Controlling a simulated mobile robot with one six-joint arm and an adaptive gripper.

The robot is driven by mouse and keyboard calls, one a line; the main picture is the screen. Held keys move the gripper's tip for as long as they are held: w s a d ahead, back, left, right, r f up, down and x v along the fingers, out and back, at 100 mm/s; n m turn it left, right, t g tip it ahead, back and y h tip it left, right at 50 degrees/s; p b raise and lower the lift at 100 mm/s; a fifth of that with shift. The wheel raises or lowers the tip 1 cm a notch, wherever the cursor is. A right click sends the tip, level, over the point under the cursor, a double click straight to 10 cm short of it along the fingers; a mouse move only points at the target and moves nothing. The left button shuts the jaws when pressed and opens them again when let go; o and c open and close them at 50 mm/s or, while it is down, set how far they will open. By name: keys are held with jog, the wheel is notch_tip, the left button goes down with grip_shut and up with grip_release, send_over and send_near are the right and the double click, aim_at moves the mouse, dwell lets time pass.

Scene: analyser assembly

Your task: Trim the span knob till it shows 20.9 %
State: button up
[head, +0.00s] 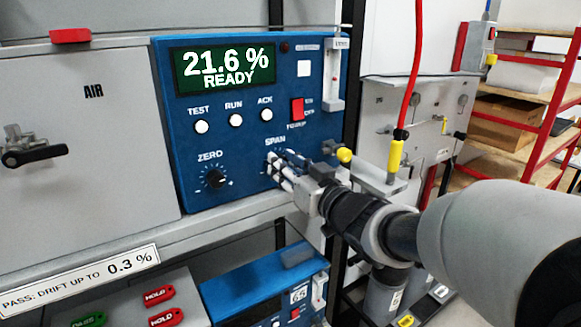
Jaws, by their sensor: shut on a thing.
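The blue analyser panel (190,140) stands in the middle of the head view. Its green display (224,69) reads 21.6 % and READY. My gripper (273,164) is at the panel's lower right, just below the SPAN label, with its fingers shut on the span knob. The fingers hide the span knob almost wholly, so its pointer cannot be seen. The black zero knob (214,179) is to the left, uncovered. The TEST (201,127), RUN (236,120) and ACK (267,114) buttons sit in a row above.
A red switch (297,108) and a flow tube (334,75) are right of the buttons. A yellow-ended red hose (398,150) and a yellow knob (345,155) are close to my wrist.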

jog(key=n+b, duration=0.9)
jog(key=n, duration=0.3)
jog(key=shift+n+b, duration=0.3)
dwell(0.5)
jog(key=o, duration=1.1)
